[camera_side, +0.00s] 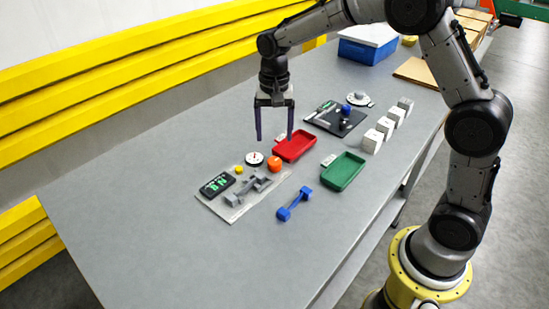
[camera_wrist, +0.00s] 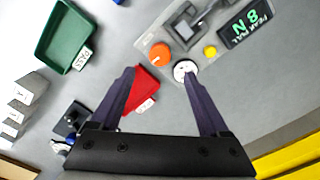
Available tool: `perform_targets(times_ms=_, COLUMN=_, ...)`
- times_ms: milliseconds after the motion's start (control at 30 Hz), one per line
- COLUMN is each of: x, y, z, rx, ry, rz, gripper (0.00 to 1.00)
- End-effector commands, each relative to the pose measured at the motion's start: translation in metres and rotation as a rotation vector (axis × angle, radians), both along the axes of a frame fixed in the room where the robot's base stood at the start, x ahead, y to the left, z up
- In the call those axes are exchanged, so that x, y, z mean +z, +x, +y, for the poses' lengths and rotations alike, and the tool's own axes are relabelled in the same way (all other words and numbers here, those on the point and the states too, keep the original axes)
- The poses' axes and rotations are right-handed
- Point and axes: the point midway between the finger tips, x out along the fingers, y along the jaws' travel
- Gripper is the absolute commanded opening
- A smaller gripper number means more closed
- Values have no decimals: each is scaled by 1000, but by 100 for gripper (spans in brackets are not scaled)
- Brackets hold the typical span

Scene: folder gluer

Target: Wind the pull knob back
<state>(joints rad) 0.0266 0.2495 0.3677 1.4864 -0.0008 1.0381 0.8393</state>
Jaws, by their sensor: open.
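A round orange knob (camera_side: 274,163) stands on the light grey base plate (camera_side: 236,212) of a tester; it also shows in the wrist view (camera_wrist: 160,54). On the same plate are a white dial with a small red mark (camera_side: 255,159), a yellow button (camera_side: 239,169), a grey clamp-like fixture (camera_side: 248,189) and a black display (camera_side: 217,185). In the wrist view the display reads "PEAK PULL" with a green 8 N. My gripper (camera_side: 274,138) is open and empty, pointing down above the table, near the red tray. The wrist view shows its fingertips (camera_wrist: 158,70) apart around the knob's direction.
A red tray (camera_side: 295,146) lies just behind the knob, and a green tray (camera_side: 343,171) to its right. A blue dumbbell-shaped piece (camera_side: 294,204) lies in front. A black device with a blue knob (camera_side: 345,110) and several white blocks (camera_side: 385,127) stand farther back. The left tabletop is clear.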

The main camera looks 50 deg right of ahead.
Motion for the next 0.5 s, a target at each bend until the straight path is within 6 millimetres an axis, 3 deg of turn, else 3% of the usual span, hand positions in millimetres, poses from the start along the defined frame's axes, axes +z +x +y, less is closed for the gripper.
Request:
perform_targets(times_ms=300, x=-62, y=-2, z=0, rx=-1, ry=1, rz=5, gripper=79)
perform_targets(times_ms=500, x=-84, y=-1, z=0, rx=-1, ry=1, rz=2, gripper=79)
